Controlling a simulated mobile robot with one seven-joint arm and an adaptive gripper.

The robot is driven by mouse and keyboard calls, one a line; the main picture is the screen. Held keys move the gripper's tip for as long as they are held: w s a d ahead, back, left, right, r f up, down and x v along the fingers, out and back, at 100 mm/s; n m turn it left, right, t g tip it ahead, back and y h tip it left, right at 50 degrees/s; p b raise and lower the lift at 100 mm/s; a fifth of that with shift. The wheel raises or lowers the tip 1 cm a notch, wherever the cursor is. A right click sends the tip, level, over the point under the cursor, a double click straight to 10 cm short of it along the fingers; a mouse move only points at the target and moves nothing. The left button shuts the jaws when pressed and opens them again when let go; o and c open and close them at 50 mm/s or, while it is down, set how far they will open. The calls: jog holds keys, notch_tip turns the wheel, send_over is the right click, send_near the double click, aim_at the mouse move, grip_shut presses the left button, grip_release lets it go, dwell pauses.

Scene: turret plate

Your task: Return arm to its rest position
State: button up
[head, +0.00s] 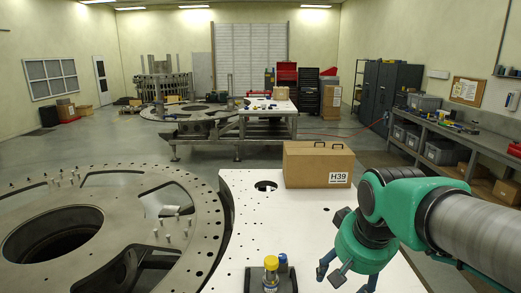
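My gripper (344,278) hangs from my green arm at the lower right of the head view, over the white perforated plate (245,225). Its fingers look spread apart, and I see nothing held between them. The finger tips run close to the bottom edge of the picture. The arm reaches in from the right, with its wrist bent downward.
A cardboard box (318,165) marked H39 stands at the plate's far edge, just left of my arm. A yellow-capped bottle (271,275) and a blue-capped one stand left of my gripper. The round turret plate (190,225) with upright pins lies left. A workbench (455,135) lines the right wall.

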jog(key=s+d+f+b, duration=0.1)
jog(key=s+f+b, duration=0.1)
jog(key=s, duration=0.4)
jog(key=s+d+f+t+b, duration=0.1)
jog(key=s+f+b, duration=0.1)
jog(key=s+f, duration=0.2)
jog(key=s, duration=0.2)
jog(key=shift+s+d+n+t, duration=0.3)
jog(key=shift+s+d, duration=0.05)
jog(key=shift+s, duration=0.05)
dwell(0.5)
